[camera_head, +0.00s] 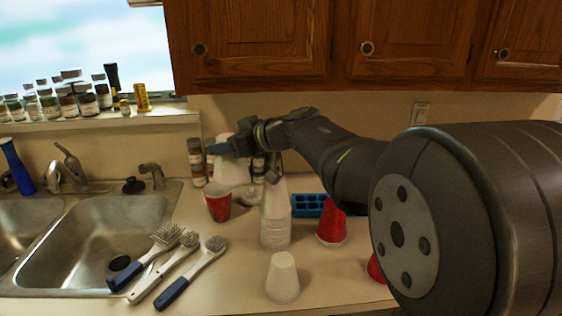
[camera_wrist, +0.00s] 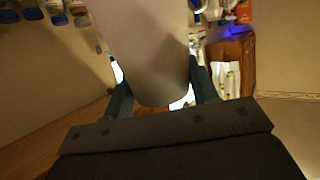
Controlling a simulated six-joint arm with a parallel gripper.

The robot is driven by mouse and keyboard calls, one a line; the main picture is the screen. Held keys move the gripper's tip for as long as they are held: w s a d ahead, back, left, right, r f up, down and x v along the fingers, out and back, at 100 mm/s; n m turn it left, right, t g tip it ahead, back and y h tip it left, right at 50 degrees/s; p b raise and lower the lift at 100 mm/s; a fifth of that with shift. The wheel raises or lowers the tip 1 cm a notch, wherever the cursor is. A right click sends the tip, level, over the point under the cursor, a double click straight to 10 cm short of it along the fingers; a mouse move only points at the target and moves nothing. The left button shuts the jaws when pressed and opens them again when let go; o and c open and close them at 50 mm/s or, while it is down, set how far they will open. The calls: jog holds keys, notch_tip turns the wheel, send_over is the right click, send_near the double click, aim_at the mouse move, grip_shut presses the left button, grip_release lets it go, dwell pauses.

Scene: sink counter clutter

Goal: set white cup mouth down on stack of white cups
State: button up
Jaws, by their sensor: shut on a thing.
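My gripper (camera_head: 224,148) is shut on a white cup (camera_head: 232,170), held above the counter at the back, left of the stack. The held cup looks wider toward its lower end, though the gripper hides part of it. In the wrist view the held cup (camera_wrist: 145,45) fills the middle between the two fingers. The stack of white cups (camera_head: 275,230) stands mouth down on the counter, right of and nearer than the held cup; its upper part lies just below my arm. Another white cup (camera_head: 283,278) stands alone, mouth down, in front of the stack.
A red cup (camera_head: 218,206) stands upright left of the stack. Another red cup (camera_head: 331,230) is mouth down to its right, near a blue tray (camera_head: 309,205). A further red cup (camera_head: 375,268) is partly hidden by my arm. Brushes (camera_head: 178,262) lie beside the sink (camera_head: 90,235). Jars stand behind.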

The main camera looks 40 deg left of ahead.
jog(key=w+d+n+g+h, duration=0.1)
jog(key=w+d+n+g, duration=0.2)
jog(key=w+d, duration=0.5)
jog(key=shift+w+a+f, duration=0.3)
jog(key=shift+a+f, duration=0.1)
jog(key=shift+f, duration=0.9)
jog(key=shift+w+a+f, duration=0.3)
jog(key=shift+a+f, duration=0.1)
jog(key=shift+f, duration=0.85)
jog(key=shift+w+a+f, duration=0.3)
jog(key=shift+a+f, duration=0.1)
jog(key=shift+f, duration=0.9)
jog(key=shift+f, duration=0.95)
jog(key=o, duration=1)
jog(key=shift+d, duration=0.1)
